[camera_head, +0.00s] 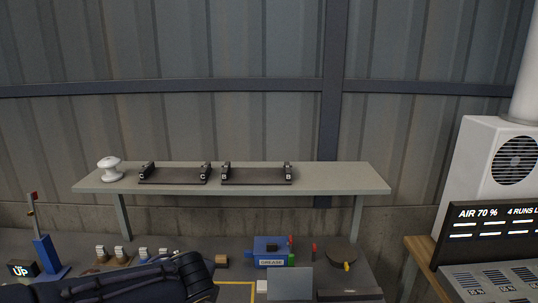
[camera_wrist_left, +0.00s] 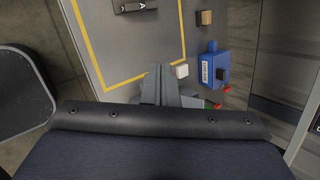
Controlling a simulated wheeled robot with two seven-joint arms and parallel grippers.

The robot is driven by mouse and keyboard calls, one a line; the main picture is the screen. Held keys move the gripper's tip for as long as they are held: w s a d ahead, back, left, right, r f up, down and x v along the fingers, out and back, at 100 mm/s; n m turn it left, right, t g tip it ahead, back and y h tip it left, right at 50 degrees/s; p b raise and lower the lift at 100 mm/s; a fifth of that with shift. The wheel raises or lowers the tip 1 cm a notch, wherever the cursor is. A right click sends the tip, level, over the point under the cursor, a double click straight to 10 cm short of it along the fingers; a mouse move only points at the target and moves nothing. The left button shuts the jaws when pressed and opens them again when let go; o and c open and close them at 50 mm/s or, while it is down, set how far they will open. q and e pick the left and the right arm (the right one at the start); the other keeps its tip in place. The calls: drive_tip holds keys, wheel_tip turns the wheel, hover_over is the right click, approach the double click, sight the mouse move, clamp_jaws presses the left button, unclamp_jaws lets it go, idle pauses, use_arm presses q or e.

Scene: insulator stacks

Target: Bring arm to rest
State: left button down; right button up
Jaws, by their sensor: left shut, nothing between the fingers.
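My left arm (camera_head: 150,279) comes in low from the left in the head view, dark and lying across the front of the bench. Its gripper cannot be made out clearly there. In the left wrist view my left gripper (camera_wrist_left: 168,72) shows as grey fingers close together, shut and empty. They are over the bench top, near the yellow outline (camera_wrist_left: 142,77) and a small white block (camera_wrist_left: 182,71). Whether the fingertips touch anything cannot be told. My right gripper is in neither view.
A blue grease box (camera_head: 270,253), a wooden block (camera_head: 221,261), a blue post (camera_head: 47,255) and a dark round thing (camera_head: 341,254) stand on the bench. A console (camera_head: 490,281) is at right.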

use_arm(q)
drive_tip(key=s+a+n+g+h, duration=0.1)
drive_tip(key=s+a+n, duration=0.3)
drive_tip(key=s+n, duration=0.25)
drive_tip(key=s+a+n+g+h, duration=0.1)
drive_tip(key=s+a+n, duration=0.35)
drive_tip(key=s, duration=0.25)
drive_tip(key=s+d+n+h, duration=0.3)
drive_tip(key=s+n, duration=0.8)
drive_tip(key=shift+d+t, duration=0.2)
drive_tip(key=shift+t, duration=0.1)
drive_tip(key=shift+s, duration=0.1)
